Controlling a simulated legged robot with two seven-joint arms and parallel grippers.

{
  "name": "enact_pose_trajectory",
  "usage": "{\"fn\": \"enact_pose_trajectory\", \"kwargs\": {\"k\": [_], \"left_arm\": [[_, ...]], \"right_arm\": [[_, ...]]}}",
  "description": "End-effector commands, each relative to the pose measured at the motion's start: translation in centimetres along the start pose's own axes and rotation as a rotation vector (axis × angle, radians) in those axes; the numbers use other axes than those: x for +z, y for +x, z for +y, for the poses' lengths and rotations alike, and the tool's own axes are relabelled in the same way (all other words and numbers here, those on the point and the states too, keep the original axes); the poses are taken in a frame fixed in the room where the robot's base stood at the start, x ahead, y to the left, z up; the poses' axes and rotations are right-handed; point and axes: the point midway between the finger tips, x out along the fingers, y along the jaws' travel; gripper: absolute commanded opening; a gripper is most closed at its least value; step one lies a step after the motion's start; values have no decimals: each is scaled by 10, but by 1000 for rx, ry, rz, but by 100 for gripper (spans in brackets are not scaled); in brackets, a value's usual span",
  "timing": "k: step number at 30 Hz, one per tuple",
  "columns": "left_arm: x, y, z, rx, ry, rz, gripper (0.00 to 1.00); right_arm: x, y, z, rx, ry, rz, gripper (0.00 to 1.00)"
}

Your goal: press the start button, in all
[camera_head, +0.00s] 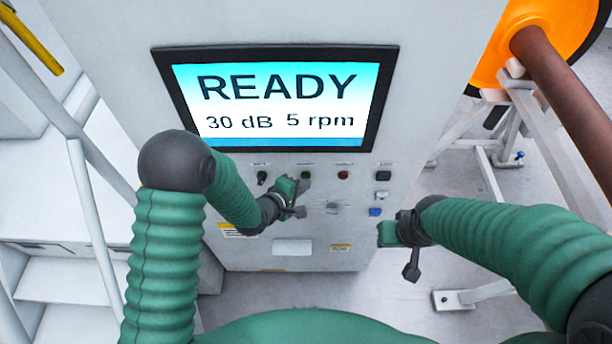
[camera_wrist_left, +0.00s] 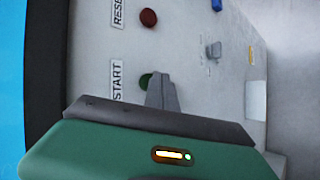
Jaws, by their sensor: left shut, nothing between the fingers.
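The green start button (camera_wrist_left: 144,80) sits on the cabinet's panel beside a START label (camera_wrist_left: 117,82) in the left wrist view. My left gripper (camera_wrist_left: 161,90) is shut and empty, its fingertips over part of the button; I cannot tell whether they touch it. The screen (camera_head: 280,101) reads READY, 30 dB, 5 rpm. My right gripper (camera_head: 411,268) hangs to the right of the cabinet, its finger gap unclear.
A red reset button (camera_head: 343,175) is right of the start button. A black knob (camera_head: 262,177), a grey knob (camera_head: 333,207), a black switch (camera_head: 382,176) and a blue switch (camera_head: 375,211) share the panel. White railings (camera_head: 95,225) stand left, an orange wheel (camera_head: 545,30) right.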

Motion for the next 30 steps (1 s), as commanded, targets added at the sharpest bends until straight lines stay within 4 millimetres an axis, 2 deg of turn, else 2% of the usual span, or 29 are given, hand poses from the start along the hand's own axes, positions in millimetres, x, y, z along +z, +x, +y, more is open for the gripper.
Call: {"fn": "enact_pose_trajectory", "kwargs": {"k": [30], "left_arm": [[-5, 7, 5, 1, -1, 0, 0]], "right_arm": [[0, 1, 0, 0, 0, 0, 36]]}}
